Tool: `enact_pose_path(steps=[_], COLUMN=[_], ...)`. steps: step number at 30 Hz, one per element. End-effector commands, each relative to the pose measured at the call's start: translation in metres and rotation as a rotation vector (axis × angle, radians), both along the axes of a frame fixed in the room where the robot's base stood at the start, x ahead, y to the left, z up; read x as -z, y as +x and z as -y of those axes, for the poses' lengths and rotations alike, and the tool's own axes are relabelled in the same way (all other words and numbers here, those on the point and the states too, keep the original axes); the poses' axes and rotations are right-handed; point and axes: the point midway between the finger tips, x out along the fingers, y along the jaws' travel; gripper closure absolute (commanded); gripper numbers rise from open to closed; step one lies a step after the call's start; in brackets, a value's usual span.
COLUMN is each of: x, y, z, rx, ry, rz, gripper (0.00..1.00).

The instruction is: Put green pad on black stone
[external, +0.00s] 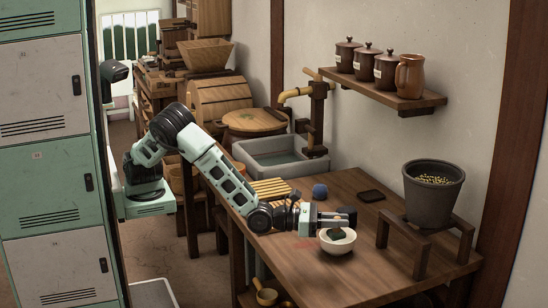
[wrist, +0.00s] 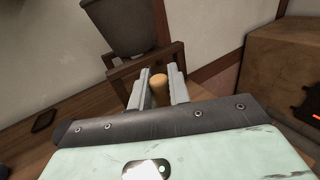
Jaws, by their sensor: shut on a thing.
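My gripper (external: 347,215) is low over the table, just above a white bowl (external: 338,248). In the wrist view its two fingers (wrist: 158,92) close on a rounded tan knob (wrist: 159,85). A dark green piece (external: 341,236) shows at the bowl's mouth under the fingers; it looks like the green pad. I cannot tell whether the knob belongs to it, or whether it touches the bowl. The black stone (external: 371,196) is a flat dark slab behind and right of the gripper; it also shows at the left in the wrist view (wrist: 45,118).
A dark pot (external: 432,200) of pale grains stands on a wooden stand (external: 420,240) at the right. A blue ball-like thing (external: 319,191) and a slatted rack (external: 271,189) lie behind the arm. Table (external: 350,283) in front of the bowl is clear.

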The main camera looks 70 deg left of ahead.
Motion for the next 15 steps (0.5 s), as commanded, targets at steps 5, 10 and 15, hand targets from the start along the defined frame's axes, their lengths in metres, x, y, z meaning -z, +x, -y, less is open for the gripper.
enact_pose_path(steps=[5, 10, 15], x=[-0.024, -0.042, -0.054], y=[0.066, 0.115, 0.144], z=[-0.066, -0.131, -0.180], rx=[-0.145, -0.272, -0.363], ry=[-0.003, -0.005, -0.004], rz=[-0.002, -0.001, 0.000], gripper=[1.00, 1.00, 1.00])
